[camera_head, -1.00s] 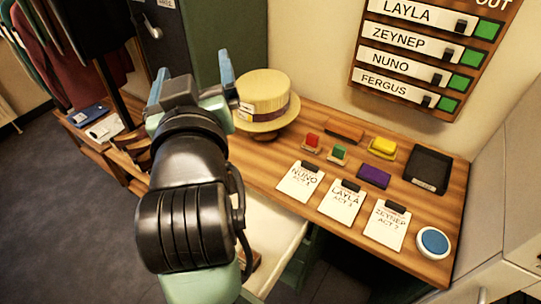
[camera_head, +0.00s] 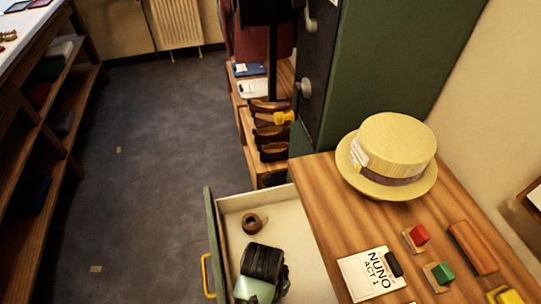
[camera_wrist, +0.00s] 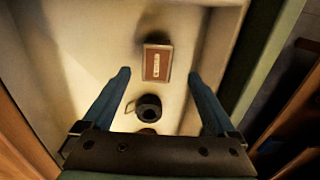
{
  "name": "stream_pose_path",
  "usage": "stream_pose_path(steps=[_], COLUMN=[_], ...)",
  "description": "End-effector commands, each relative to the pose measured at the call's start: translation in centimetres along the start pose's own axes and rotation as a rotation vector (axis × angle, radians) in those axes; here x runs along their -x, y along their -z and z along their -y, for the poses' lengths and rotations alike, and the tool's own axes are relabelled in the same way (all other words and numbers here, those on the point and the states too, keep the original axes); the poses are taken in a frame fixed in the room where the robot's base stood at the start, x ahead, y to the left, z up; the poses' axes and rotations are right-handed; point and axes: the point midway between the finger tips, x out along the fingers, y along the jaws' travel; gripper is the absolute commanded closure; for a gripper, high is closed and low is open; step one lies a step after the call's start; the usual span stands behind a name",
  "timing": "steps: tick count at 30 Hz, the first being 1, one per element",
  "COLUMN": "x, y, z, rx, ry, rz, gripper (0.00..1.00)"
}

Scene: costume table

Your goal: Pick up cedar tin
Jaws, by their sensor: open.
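A small reddish-brown box with a pale label, likely the cedar tin (camera_wrist: 157,63), lies flat in the open drawer (camera_wrist: 75,75) in the wrist view. Its label is too small to read. My gripper (camera_wrist: 158,76) is open and empty above the drawer, with its blue fingers either side of the tin's near side in the picture; I cannot tell the height gap. In the head view the drawer (camera_head: 231,205) is pulled out, and my arm (camera_head: 262,265) reaches into it, hiding the tin and the gripper.
A tape roll (camera_head: 255,222) lies in the drawer; a dark ring (camera_wrist: 148,107) shows near the tin in the wrist view. The drawer walls stand close around. The wooden table (camera_head: 320,195) beside it bears a straw hat (camera_head: 395,150), a NUNO card (camera_head: 365,278) and coloured blocks.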

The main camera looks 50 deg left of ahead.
Motion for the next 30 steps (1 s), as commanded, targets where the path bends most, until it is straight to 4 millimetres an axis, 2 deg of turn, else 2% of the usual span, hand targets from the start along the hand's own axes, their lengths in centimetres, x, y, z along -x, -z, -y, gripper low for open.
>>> stream_pose_path(steps=[3,10,18,27,28,30], x=[-1.9,-3.5,-7.3,-7.8,-7.8,-7.8], y=[0.0,0.0,-0.1,0.0,0.0,0.0], z=[0.0,-0.1,-0.3,-0.3,-0.3,-0.3], rx=[-0.001,-0.001,-0.001,-0.002,-0.002,-0.002], ry=[0.001,0.000,-0.001,-0.002,-0.002,-0.002], rz=[0.001,-0.001,-0.001,-0.003,-0.003,-0.003], gripper=[0.07,0.07,0.07,0.07,0.09,0.22])
